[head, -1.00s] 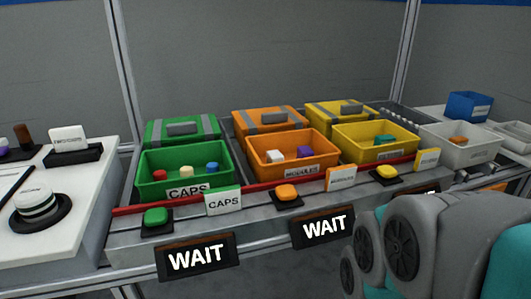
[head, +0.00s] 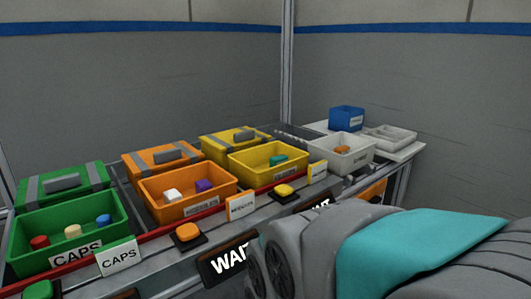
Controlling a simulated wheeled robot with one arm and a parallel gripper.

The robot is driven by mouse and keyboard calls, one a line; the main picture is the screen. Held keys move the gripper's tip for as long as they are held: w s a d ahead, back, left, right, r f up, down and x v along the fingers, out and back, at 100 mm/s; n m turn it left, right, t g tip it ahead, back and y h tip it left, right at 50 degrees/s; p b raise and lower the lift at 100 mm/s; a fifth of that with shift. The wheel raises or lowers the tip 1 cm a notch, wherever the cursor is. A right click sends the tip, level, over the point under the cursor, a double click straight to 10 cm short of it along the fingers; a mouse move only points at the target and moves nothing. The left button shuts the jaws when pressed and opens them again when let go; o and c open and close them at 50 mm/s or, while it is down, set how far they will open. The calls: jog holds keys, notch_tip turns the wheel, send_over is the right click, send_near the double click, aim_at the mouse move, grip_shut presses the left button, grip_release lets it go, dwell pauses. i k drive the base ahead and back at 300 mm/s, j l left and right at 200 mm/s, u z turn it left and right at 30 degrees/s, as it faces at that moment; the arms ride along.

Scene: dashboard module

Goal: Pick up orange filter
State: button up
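A small orange piece (head: 342,150), which may be the orange filter, lies in the light grey bin (head: 350,163) at the right end of the row of bins. Its shape is too small to make out. A teal piece (head: 277,160) lies in the yellow bin (head: 262,176) to the left of it. My arm's grey and teal links fill the lower right of the head view, in front of the bench. My gripper itself does not show.
An orange bin (head: 180,210) holds a white and a purple block. A green bin (head: 20,258) holds several caps. A red rail (head: 205,215) and buttons line the front edge. A blue box (head: 347,118) and a pale tray (head: 392,136) stand at the right.

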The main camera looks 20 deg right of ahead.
aim_at(343, 150)
jog(key=z, duration=1.25)
